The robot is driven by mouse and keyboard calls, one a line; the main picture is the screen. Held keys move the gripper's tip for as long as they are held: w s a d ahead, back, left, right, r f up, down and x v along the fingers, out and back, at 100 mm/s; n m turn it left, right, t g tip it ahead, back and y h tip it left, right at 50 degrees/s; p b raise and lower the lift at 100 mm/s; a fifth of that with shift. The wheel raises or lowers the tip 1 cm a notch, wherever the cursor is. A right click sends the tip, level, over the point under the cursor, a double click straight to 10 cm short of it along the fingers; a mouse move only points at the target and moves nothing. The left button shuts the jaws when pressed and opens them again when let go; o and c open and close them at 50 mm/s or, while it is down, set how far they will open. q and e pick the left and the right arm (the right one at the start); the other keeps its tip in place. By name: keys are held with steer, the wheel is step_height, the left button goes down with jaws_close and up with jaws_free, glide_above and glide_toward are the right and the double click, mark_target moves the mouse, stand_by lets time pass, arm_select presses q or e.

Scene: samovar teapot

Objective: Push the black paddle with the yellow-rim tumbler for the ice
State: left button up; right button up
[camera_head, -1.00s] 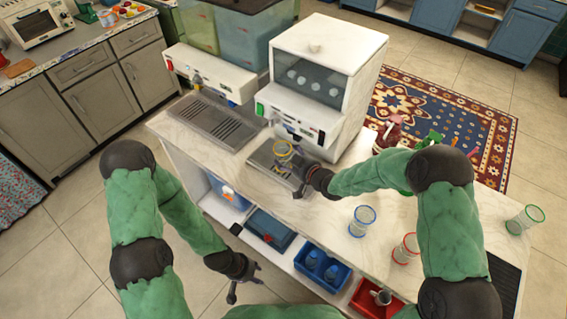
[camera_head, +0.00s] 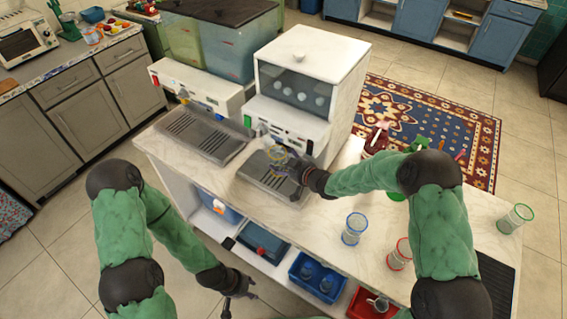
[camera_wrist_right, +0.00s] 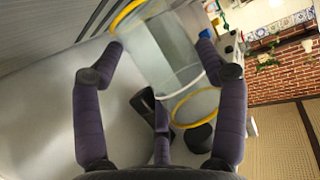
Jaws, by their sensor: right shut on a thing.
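The yellow-rim tumbler (camera_head: 278,155) is clear and stands in front of the white ice machine (camera_head: 310,75), above its grey drip tray (camera_head: 262,180). My right gripper (camera_head: 292,170) is shut on it. In the right wrist view the tumbler (camera_wrist_right: 168,55) lies between the two fingers of my right gripper (camera_wrist_right: 160,45), with yellow rings at both ends. A black part (camera_wrist_right: 145,106) shows beside it there; I cannot tell whether it is the paddle or touches the tumbler. In the head view I cannot make out the paddle. My left gripper (camera_head: 238,302) is low, empty, with fingers apart.
A blue-rim tumbler (camera_head: 355,228), a red-rim tumbler (camera_head: 399,254) and a green-rim tumbler (camera_head: 515,218) stand on the white counter right of my right gripper. A second dispenser (camera_head: 195,85) stands left of the ice machine. Blue and red bins (camera_head: 365,306) sit below the counter front.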

steer(key=shift+w+d+r, duration=0.1)
steer(key=shift+w+d, duration=0.05)
steer(key=shift+w, duration=0.1)
steer(key=shift+s+a+b, duration=0.3)
steer(key=shift+s+a, duration=0.45)
steer(key=shift+s, duration=0.3)
steer(key=shift+s+a+b, duration=0.25)
steer(key=shift+s+a, duration=0.5)
steer(key=shift+s, duration=0.3)
steer(key=shift+s+a, duration=0.35)
steer(key=shift+s, duration=0.05)
steer(key=shift+s+a+b, duration=0.2)
steer(key=shift+s+a, duration=0.65)
steer(key=shift+s, duration=0.35)
steer(key=shift+s+a+b, duration=0.25)
steer(key=shift+s+a, duration=0.65)
steer(key=shift+s, duration=0.35)
steer(key=shift+s+a+b, duration=0.2)
steer(key=shift+s+a, duration=0.65)
steer(key=shift+s, duration=0.35)
steer(key=shift+d, duration=0.15)
